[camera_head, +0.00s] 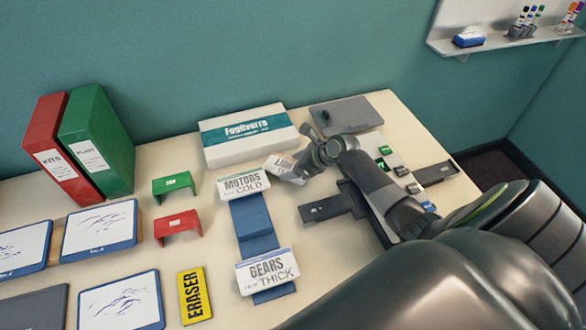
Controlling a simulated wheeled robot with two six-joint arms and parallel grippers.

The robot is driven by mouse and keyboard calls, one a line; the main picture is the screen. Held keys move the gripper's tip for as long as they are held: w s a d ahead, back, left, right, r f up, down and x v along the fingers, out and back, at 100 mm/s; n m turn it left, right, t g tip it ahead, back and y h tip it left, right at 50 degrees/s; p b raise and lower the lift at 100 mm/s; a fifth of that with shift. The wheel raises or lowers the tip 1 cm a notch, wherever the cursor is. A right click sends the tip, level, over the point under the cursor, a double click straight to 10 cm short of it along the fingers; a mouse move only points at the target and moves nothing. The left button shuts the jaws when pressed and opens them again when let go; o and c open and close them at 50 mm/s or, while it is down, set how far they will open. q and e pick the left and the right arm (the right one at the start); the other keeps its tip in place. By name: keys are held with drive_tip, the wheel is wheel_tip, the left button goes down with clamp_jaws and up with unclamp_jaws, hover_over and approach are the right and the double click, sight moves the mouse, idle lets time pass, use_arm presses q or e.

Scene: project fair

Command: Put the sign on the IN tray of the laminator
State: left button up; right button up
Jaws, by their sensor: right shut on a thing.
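My right gripper (310,163) comes in from the right and is shut on a white card-like sign (284,167) with dark lettering. The sign is tilted, in front of the white box. Part of it is hidden by the fingers. A dark device lies under my right forearm, and I take it to be the laminator. A dark flat tray (328,207) sticks out on its left and another dark tray (436,173) on its right. I cannot read which is IN. My arm hides much of the device. My left gripper is not in view.
Signs reading MOTORS (243,182) and GEARS (267,270) stand on a blue strip (253,222). A white box (249,138) and grey case (346,113) are at the back.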

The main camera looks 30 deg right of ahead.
drive_tip(key=shift+f, duration=0.75)
drive_tip(key=shift+f, duration=0.15)
drive_tip(key=o, duration=1)
